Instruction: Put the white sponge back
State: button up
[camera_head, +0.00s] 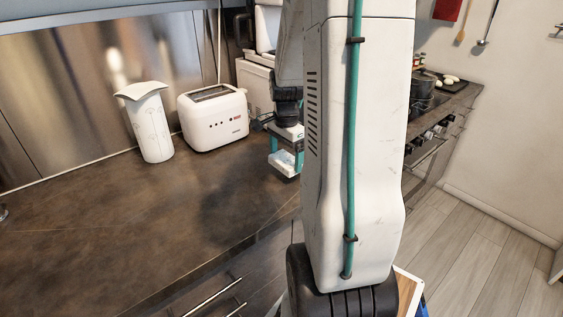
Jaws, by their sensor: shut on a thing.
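My gripper (285,153) points down over the right part of the dark counter (150,215), near its front edge. Its teal fingers are shut on a small white block, the white sponge (283,166). The sponge sits low between the fingertips. I cannot tell whether its underside touches the counter or hangs just above it. My own white arm link fills the middle of the view and hides what lies right of the gripper.
A white toaster (214,117) and a white canister (149,121) stand against the metal backsplash, left of the gripper. A black pot (423,84) and a stove stand at the right.

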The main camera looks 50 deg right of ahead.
aim_at(285, 159)
notch_tip(285, 159, down, 4)
jog(key=shift+w+a+r, duration=0.1)
jog(key=shift+r, duration=0.1)
jog(key=o, duration=0.6)
